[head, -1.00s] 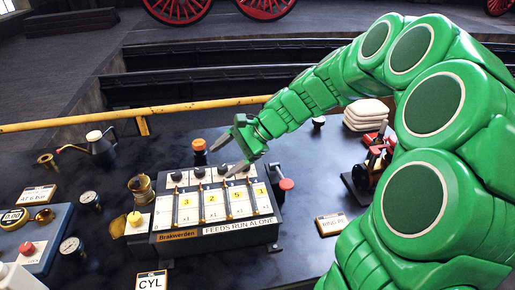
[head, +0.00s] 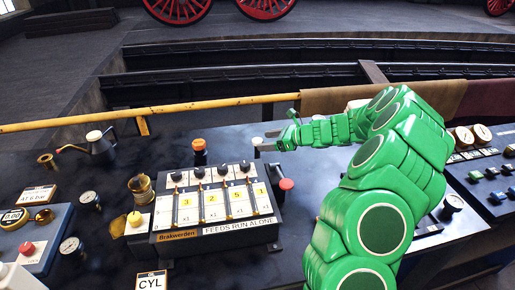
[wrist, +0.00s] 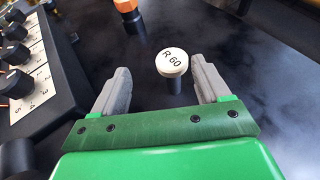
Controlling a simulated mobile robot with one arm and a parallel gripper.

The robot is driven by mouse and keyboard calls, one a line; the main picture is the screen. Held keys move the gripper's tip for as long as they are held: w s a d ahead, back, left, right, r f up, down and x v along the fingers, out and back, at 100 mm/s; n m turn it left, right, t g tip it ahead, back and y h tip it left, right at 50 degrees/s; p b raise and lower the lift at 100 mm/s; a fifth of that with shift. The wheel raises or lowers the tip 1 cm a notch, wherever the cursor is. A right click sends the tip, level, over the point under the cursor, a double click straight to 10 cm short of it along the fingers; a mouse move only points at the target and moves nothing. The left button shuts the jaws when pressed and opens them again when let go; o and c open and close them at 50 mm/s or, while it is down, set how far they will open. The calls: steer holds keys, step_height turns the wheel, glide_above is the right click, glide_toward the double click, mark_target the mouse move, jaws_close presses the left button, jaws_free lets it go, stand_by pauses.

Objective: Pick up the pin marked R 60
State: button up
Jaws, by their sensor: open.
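The pin marked R 60 (wrist: 173,62) stands upright on the dark bench in the wrist view, with a round white cap and a dark stem. Its white top (head: 257,141) also shows in the head view, behind the right end of the numbered box. My gripper (wrist: 159,67) is open, with its two grey fingers apart. In the wrist view the pin appears between the fingertips, closer to the right one. I see no finger touching it. In the head view my gripper (head: 269,140) is just right of the pin.
The numbered feed box (head: 215,208) with dark knobs and a red-topped side lever (head: 286,185) stands in front. An orange-capped post (head: 199,152) is to the left of the pin. A yellow rail (head: 80,122) runs behind. A control panel (head: 495,175) is at the right.

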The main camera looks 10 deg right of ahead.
mark_target(260, 141)
steer(key=shift+w+d+f+m+t, duration=0.3)
steer(key=shift+d+f, duration=0.1)
steer(key=shift+d, duration=0.15)
steer(key=shift+x, duration=3.9)
steer(key=c, duration=1.4)
steer(key=shift+w, duration=0.1)
jaws_close()
steer(key=shift+d+r, duration=0.1)
steer(key=shift+r, duration=0.05)
